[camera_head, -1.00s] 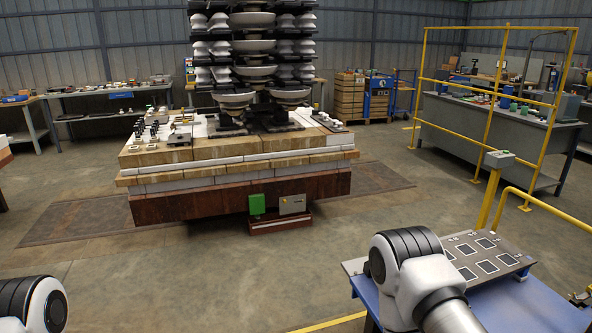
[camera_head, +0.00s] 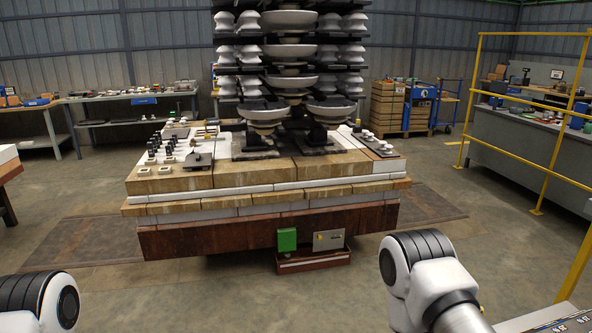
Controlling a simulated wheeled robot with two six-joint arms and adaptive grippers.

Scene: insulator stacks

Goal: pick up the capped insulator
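A tall dark rack of white insulators (camera_head: 288,52) rises from the back of a stone and brick platform (camera_head: 270,190) ahead of me. Bowl-shaped white insulators sit in its middle column, and smaller bell-shaped ones stand at both sides. I cannot tell which one is the capped insulator. Parts of my two arms show at the lower left and lower right, well short of the platform. Neither gripper is in view.
Small dark and white parts (camera_head: 170,145) stand on the platform's left top. A green box (camera_head: 287,239) is on its front. A yellow railing (camera_head: 540,110) and a grey bench (camera_head: 530,140) are at the right.

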